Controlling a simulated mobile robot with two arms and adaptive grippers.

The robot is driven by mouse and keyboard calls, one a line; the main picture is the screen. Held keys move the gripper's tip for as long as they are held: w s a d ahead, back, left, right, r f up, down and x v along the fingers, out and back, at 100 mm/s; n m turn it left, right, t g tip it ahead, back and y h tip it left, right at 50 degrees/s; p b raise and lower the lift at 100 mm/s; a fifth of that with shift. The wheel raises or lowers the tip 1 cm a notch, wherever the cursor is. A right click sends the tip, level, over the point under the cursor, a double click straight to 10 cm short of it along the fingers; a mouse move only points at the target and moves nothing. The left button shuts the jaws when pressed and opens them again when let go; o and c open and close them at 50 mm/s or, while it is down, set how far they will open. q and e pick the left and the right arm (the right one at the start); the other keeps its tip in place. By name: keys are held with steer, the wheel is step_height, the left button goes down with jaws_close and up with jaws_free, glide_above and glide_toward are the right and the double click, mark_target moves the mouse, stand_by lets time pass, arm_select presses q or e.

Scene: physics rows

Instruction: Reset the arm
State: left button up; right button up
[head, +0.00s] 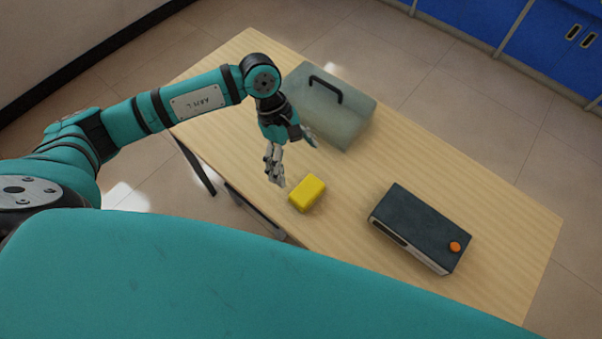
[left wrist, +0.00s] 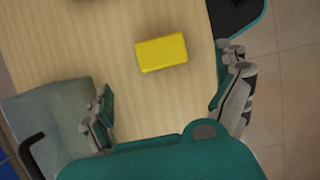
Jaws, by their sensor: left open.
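My left gripper (head: 292,160) hangs over the table, pointing down, with its fingers apart and nothing between them. In the left wrist view its two fingers (left wrist: 166,100) stand wide apart at either side. A yellow block (head: 307,193) lies on the table just beyond the fingertips, to the lower right of them in the head view. It also shows in the left wrist view (left wrist: 161,53), ahead of the open fingers and apart from them. My right gripper is not in either view.
The wooden table (head: 500,220) carries a translucent grey-green box with a black handle (head: 345,120) behind the gripper. A dark device with an orange knob (head: 420,225) sits to the right. Blue cabinets (head: 550,40) stand at the back right. The table's right end is bare.

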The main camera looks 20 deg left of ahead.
arm_select(q)
steer(key=shift+w+a+r, duration=0.1)
steer(key=shift+a+r, duration=0.15)
steer(key=shift+r, duration=0.4)
